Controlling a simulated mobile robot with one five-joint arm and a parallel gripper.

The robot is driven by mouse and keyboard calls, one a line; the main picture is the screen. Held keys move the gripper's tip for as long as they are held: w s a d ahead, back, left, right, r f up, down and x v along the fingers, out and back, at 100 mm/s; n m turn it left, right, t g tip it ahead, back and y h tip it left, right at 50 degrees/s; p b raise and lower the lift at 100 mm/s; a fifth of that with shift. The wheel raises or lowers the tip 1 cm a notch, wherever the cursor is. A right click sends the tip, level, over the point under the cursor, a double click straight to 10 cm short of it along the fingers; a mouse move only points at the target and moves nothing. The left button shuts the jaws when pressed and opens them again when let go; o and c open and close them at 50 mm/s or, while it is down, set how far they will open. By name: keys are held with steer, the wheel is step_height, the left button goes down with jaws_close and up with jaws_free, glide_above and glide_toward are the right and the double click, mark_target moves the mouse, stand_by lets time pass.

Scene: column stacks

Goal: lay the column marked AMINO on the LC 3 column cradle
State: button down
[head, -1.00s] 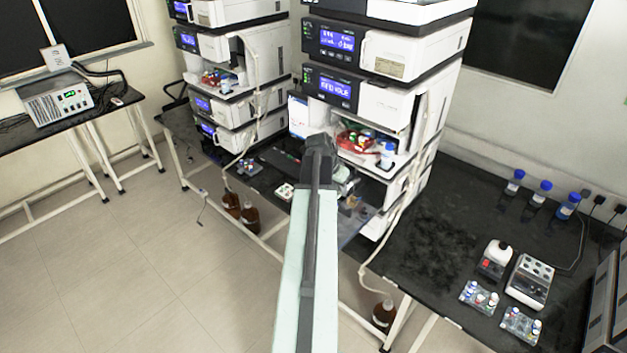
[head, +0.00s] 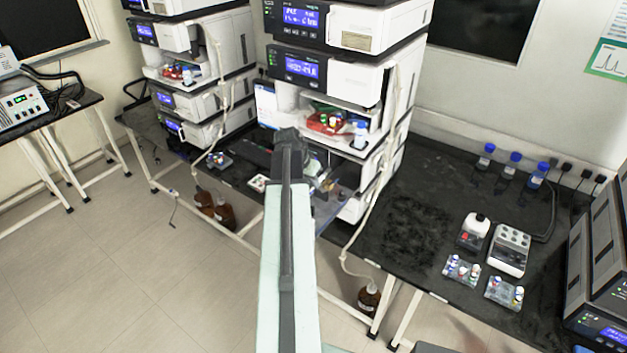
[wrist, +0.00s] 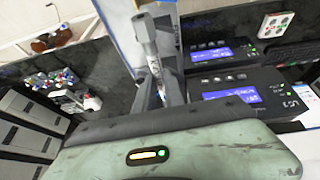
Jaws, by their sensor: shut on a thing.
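My gripper (wrist: 165,62) is shut on a slim column (wrist: 154,66) in the wrist view. The column has a grey end and a pale body with small dark marking that I cannot read. In the head view my gripper (head: 318,182) is mostly hidden behind my arm, in front of the middle instrument stack (head: 345,75). I cannot pick out the LC 3 column cradle in either view.
Another instrument stack (head: 200,60) stands to the left. The black bench (head: 410,220) at right carries a vial rack (head: 461,270), a grey device (head: 510,250) and blue-capped bottles (head: 514,160). More instruments (head: 600,265) stand at the right edge. Brown bottles (head: 368,297) sit below.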

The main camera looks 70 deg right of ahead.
steer(key=shift+f+b, duration=2.4)
steer(key=shift+f, duration=0.4)
steer(key=c, duration=1.3)
jaws_free()
steer(key=shift+s+r, duration=0.1)
steer(key=shift+c, duration=0.2)
steer(key=p+v, duration=0.7)
steer(key=v, duration=0.1)
steer(key=shift+d, duration=0.1)
